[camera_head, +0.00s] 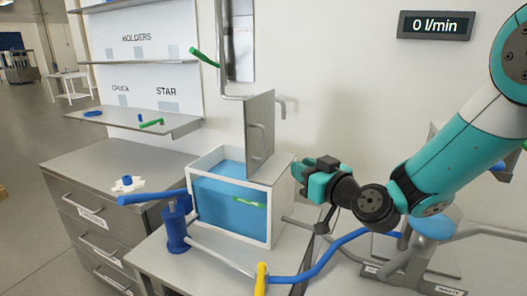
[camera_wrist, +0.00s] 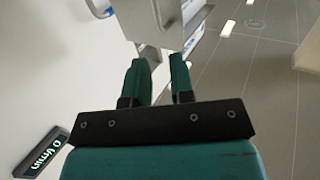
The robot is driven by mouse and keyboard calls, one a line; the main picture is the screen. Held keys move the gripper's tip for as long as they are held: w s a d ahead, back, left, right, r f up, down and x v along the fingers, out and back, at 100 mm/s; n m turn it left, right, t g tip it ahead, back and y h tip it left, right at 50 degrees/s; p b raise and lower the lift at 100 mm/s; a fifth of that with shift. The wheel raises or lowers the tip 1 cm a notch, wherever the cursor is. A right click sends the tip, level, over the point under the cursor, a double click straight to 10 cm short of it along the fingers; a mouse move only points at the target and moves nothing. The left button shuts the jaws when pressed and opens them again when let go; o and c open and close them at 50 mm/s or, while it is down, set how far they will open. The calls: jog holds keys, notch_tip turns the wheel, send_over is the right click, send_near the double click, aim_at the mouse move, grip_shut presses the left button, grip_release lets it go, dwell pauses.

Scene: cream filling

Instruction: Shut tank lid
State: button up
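The tank (camera_head: 281,215) is a white-framed box with blue contents, on the grey bench. Its lid (camera_head: 259,130) is a grey metal panel with a bar handle (camera_head: 257,140) on its face. The lid stands upright above the tank, so the tank's top is open. My gripper (camera_head: 302,172) is to the right of the tank, lower than the lid handle and apart from the lid. In the wrist view the two teal fingers (camera_wrist: 161,72) are spread with an empty gap. Grey metal parts show beyond them, but I cannot tell whether they are the lid.
A blue valve with a long handle (camera_head: 150,199) stands in front of the tank, with a yellow-handled pipe valve (camera_head: 261,280) nearby. A blue hose (camera_head: 335,250) runs below my arm. A wall display (camera_head: 436,25) reads 0 l/min. Drawers (camera_head: 95,215) and shelves (camera_head: 140,122) are left.

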aim_at(264, 159)
jog(key=shift+t, duration=0.3)
jog(key=p+x, duration=0.5)
jog(key=x, duration=0.3)
jog(key=p+x, duration=0.4)
jog(key=x, duration=0.5)
jog(key=shift+w+d+f+p, duration=0.1)
jog(key=shift+w+f+p, duration=0.15)
jog(key=shift+w+p, duration=0.15)
grip_shut()
